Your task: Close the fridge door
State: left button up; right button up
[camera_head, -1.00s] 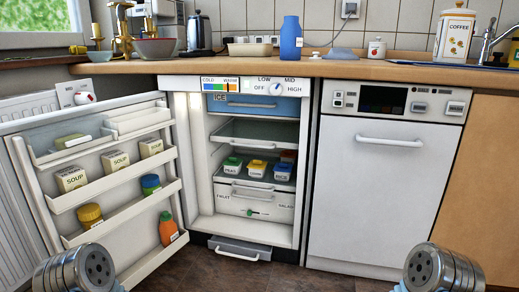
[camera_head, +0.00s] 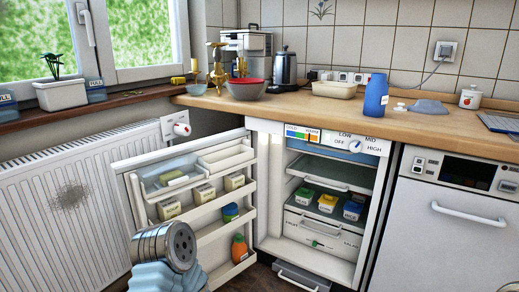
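The fridge (camera_head: 262,200) stands under the worktop and is open. Its door (camera_head: 127,165) is swung wide out to the left, with its inner shelves facing me. The door shelves hold soup cartons (camera_head: 202,193), a jar with a blue lid (camera_head: 230,211) and an orange bottle (camera_head: 240,249). Part of my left arm, a grey metal round end with a light blue section, shows in front of the door's lower left part and hides some of it. Its gripper fingers are not visible. My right arm is out of view.
A white radiator (camera_head: 60,200) stands left of the door, below the window sill. A dishwasher (camera_head: 450,235) is right of the fridge. A blue bottle (camera_head: 375,95) and bowls stand on the worktop (camera_head: 300,110). An open drawer (camera_head: 300,278) sits low under the fridge.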

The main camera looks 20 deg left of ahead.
aim_at(135, 178)
jog(key=i+j+u, duration=0.1)
jog(key=j, duration=1.25)
